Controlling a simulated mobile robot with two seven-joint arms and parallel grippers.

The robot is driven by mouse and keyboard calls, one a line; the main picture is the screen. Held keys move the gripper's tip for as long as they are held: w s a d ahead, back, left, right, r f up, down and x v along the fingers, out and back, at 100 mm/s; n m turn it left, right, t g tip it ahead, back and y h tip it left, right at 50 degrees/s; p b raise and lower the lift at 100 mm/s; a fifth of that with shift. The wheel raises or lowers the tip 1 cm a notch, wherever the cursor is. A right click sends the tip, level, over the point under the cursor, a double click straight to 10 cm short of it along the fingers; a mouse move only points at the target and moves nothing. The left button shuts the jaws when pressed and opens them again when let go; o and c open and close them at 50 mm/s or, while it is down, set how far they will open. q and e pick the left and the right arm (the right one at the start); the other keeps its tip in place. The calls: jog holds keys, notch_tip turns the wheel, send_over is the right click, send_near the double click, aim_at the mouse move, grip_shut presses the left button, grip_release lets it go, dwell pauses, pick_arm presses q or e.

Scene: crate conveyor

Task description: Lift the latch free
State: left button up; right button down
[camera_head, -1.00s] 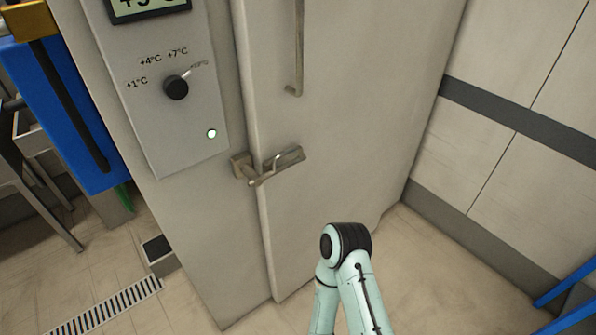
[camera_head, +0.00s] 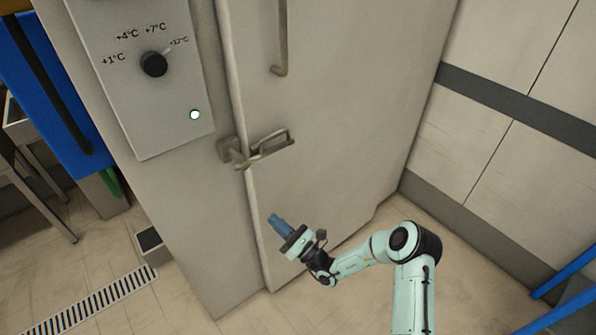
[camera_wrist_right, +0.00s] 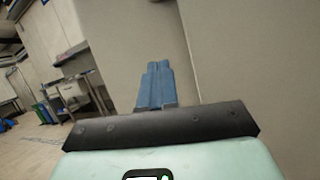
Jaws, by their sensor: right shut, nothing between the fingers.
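The metal latch (camera_head: 258,149) sits across the gap between the fridge frame and the door (camera_head: 330,110). Its looped handle lies over the door, pointing right and slightly up. My right gripper (camera_head: 274,218) is below the latch, in front of the door, and apart from it. Its blue fingers are shut with nothing between them; they also show in the right wrist view (camera_wrist_right: 157,82), pointing at the pale fridge front. The latch cannot be made out in the wrist view. My left gripper is not in view.
A control panel with a black knob (camera_head: 154,64) and a lit indicator is left of the latch. A vertical door handle (camera_head: 281,40) is above it. A floor drain grate (camera_head: 105,300) lies at lower left. Tiled wall (camera_head: 510,120) stands at right.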

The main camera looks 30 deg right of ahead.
jog(key=d+r+m+t+h, duration=0.3)
jog(key=d+r+m+h, duration=0.1)
jog(key=d+h, duration=0.4)
jog(key=shift+d+r+m, duration=0.15)
jog(key=shift+d+m, duration=0.65)
jog(key=shift+d, duration=0.35)
jog(key=w+d+r+p, duration=0.1)
jog(key=w+r+p, duration=0.1)
jog(key=w+r, duration=0.7)
jog(key=shift+r, duration=0.15)
